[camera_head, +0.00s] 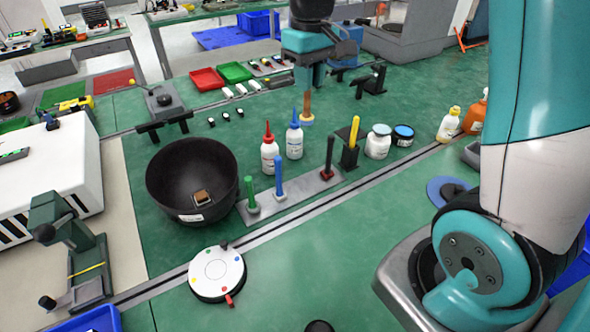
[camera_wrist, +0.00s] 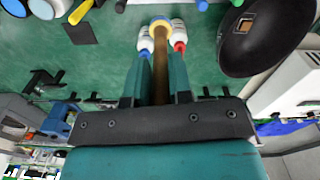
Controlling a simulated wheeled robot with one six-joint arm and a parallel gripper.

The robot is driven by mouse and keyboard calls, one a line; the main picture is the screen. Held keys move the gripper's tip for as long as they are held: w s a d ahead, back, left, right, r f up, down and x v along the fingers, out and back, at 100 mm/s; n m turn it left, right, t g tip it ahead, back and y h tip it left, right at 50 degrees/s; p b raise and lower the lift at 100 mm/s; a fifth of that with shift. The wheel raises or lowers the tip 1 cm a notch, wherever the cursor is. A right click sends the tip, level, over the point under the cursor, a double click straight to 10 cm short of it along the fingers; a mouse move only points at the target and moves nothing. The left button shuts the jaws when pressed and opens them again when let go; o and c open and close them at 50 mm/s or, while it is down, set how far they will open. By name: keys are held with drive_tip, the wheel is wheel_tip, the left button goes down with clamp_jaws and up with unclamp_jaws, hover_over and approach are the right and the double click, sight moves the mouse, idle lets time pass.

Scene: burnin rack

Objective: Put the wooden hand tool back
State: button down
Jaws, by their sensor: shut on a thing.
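The wooden hand tool (camera_head: 307,107) hangs upright, with a brown handle and a wider tan lower end. My gripper (camera_head: 309,84) is shut on it from above, behind the white bottles. In the wrist view the tool (camera_wrist: 160,84) runs between the two teal fingers of my gripper (camera_wrist: 160,66), its ring-like end pointing away from me. I cannot tell whether its lower end touches the green bench. A grey strip (camera_head: 299,196) at the bench's middle carries upright green (camera_head: 250,194), blue (camera_head: 279,177) and dark red (camera_head: 329,158) tools.
Red-capped (camera_head: 269,155) and blue-capped bottles (camera_head: 294,140) stand close to the held tool. A black holder (camera_head: 349,156) with a yellow tool, white jars (camera_head: 378,146) and a large black bowl (camera_head: 190,170) are nearby. The front bench is mostly clear.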

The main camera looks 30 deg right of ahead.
wheel_tip(320, 180, down, 20)
drive_tip(key=p, duration=0.1)
drive_tip(key=shift+r, duration=0.1)
drive_tip(key=c, duration=1)
unclamp_jaws()
